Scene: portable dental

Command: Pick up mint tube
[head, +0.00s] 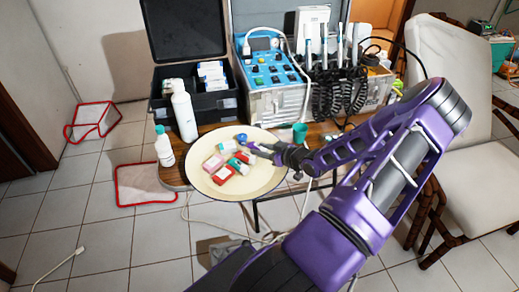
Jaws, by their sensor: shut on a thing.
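A round cream tray (205,187) on the wooden table holds several small boxes and tubes. A mint-and-white tube (228,147) lies toward its back, just left of my fingertips. Another teal-and-white piece (238,164) lies a little nearer, among red-and-white boxes (213,163). My gripper (248,147) reaches in from the right, low over the back right of the tray. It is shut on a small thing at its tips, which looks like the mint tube. The fingers are small and dark here, and the exact grip is hard to see.
A small blue cup (241,138) sits close behind my fingertips. A white bottle (184,112) and a smaller teal-capped bottle (164,147) stand left of the tray. The dental unit (275,100) with hanging hoses is behind. A teal cup (299,133) stands right.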

